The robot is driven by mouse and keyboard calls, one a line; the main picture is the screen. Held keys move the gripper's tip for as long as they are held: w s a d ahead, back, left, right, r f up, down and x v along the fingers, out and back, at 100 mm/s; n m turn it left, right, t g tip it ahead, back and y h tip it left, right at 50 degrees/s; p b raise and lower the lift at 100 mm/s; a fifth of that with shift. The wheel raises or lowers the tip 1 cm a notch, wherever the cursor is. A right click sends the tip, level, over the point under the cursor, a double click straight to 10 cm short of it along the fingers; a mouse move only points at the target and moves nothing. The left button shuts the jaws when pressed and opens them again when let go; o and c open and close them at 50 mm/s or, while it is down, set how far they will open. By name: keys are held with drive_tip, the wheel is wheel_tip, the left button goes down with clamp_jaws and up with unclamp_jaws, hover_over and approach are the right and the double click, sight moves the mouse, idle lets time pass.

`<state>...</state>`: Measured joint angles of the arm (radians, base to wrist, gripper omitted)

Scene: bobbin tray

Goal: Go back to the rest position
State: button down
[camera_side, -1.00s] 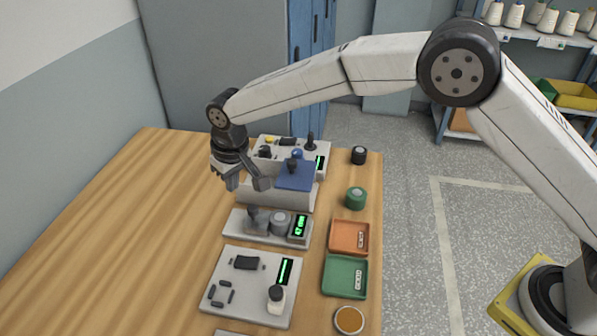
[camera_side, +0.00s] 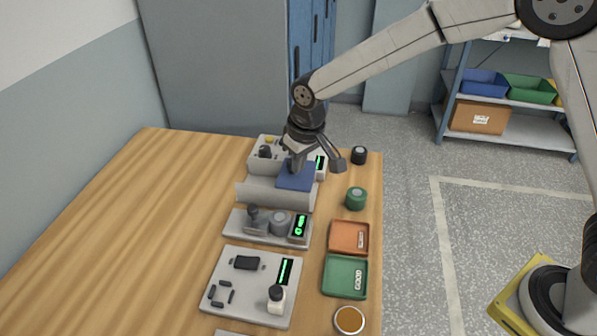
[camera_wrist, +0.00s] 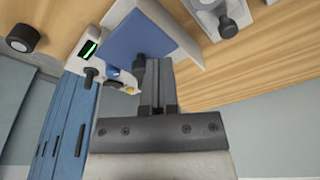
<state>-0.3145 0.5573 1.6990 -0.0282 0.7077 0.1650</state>
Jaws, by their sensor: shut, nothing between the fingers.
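My gripper (camera_side: 318,160) hangs in the air over the back right part of the wooden table (camera_side: 120,230), pointing down. It is shut and empty. In the side view it covers part of the grey station with the blue plate (camera_side: 296,178). In the wrist view my gripper (camera_wrist: 157,85) reaches up the middle with its fingers together, and the blue plate (camera_wrist: 128,42) lies behind them. I cannot tell the exact height above the station.
Along the table's right side stand a black cylinder (camera_side: 359,155), a green spool (camera_side: 356,199), an orange tray (camera_side: 349,238), a green tray (camera_side: 345,277) and a round amber dish (camera_side: 349,320). A grey scale-like device (camera_side: 266,228) and a panel (camera_side: 250,285) stand nearer. The table's left half is clear.

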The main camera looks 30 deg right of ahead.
drive_tip(key=s+d+m, duration=0.1)
drive_tip(key=s+d, duration=0.6)
drive_tip(key=s, duration=0.3)
drive_tip(key=s+d+f+m, duration=0.1)
drive_tip(key=s+d, duration=0.7)
drive_tip(key=s, duration=0.2)
drive_tip(key=shift+d+t, duration=0.2)
drive_tip(key=shift+t, duration=0.1)
drive_tip(key=c, duration=1.3)
unclamp_jaws()
